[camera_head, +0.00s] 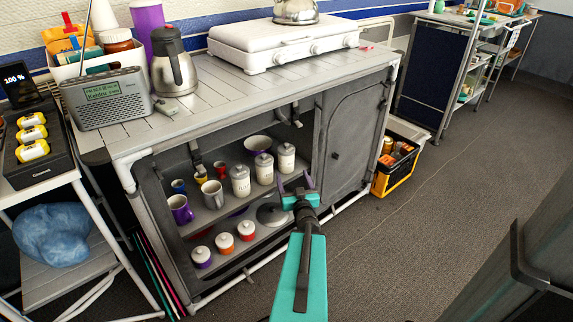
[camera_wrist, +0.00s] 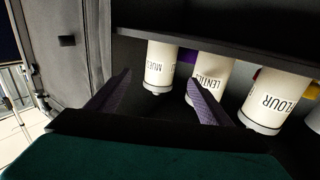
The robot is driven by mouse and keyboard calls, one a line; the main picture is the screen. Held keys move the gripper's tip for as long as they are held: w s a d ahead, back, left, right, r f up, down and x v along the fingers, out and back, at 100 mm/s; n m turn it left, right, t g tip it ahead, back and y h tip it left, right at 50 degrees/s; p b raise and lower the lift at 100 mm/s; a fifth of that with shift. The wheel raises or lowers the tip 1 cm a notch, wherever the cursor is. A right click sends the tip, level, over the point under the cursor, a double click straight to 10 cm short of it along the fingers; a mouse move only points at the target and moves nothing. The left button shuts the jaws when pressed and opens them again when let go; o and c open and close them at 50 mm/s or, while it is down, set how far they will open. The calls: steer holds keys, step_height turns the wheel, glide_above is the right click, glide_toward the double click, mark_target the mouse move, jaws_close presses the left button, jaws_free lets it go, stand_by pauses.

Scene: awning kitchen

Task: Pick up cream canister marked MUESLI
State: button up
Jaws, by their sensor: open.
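The cream canister marked MUESLI (camera_wrist: 158,66) appears upside down in the wrist view, between and beyond my fingertips. In the head view the matching canister (camera_head: 286,158) is the rightmost of three white-lidded canisters on the cabinet's upper shelf. My gripper (camera_head: 294,182) is open and empty in front of the shelf, just short of that canister. In the wrist view my gripper (camera_wrist: 160,78) has its fingers spread, with the right fingertip overlapping the LENTILS canister (camera_wrist: 212,72).
The FLOUR canister (camera_wrist: 268,100) stands farther along the row. A purple bowl (camera_head: 258,144) is behind the canisters. Mugs (camera_head: 212,193) stand to the left. Lidded jars (camera_head: 224,242) and a pot lid (camera_head: 272,214) are below. The closed cabinet door (camera_head: 350,145) is to the right.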

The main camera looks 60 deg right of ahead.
mark_target(288, 165)
steer(key=shift+b+x, duration=1.3)
steer(key=shift+x, duration=2.15)
steer(key=shift+b+x, duration=0.55)
steer(key=shift+x, duration=0.35)
steer(key=shift+b+x, duration=0.6)
steer(key=shift+x, duration=1.05)
steer(key=shift+w+f, duration=0.1)
